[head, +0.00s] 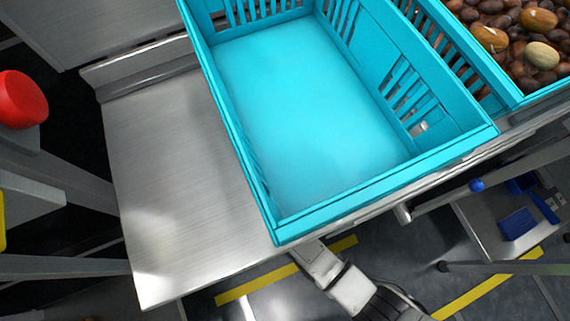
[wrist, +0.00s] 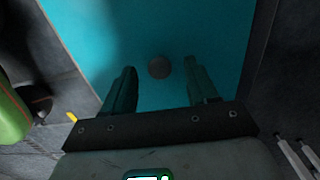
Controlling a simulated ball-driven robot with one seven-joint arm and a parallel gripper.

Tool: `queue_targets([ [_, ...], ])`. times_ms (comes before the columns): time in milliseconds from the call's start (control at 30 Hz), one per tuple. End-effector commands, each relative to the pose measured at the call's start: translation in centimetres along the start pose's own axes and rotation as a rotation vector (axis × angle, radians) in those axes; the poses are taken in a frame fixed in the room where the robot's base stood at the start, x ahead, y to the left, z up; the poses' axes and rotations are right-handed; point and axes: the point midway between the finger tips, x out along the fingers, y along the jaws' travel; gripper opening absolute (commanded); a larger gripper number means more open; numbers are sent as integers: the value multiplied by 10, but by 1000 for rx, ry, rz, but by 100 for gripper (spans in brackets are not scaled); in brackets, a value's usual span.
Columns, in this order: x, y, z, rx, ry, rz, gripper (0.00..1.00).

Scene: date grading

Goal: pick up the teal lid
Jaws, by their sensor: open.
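In the wrist view a broad, flat teal surface, which looks like the teal lid (wrist: 90,30), fills the middle. My gripper (wrist: 160,68) is open, with one finger on each side of the knob in the picture and nothing held. I cannot tell how far the fingertips are from the surface. In the head view I cannot make out a separate lid or my gripper's fingers.
Another teal crate (head: 490,75) at top right holds many dates. A red round object (head: 20,100) is at left. In the wrist view a green object (wrist: 12,115) lies at left.

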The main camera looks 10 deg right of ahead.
Motion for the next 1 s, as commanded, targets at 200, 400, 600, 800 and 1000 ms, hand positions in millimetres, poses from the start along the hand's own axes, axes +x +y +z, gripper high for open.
queue_targets([
  [200, 9, 3, 7, -1, 0, 0, 58],
  [400, 8, 3, 8, 0, 0, 0, 58],
  [600, 8, 3, 7, 0, 0, 0, 41],
  [800, 8, 3, 7, 0, 0, 0, 22],
  [1000, 8, 3, 7, 0, 0, 0, 3],
])
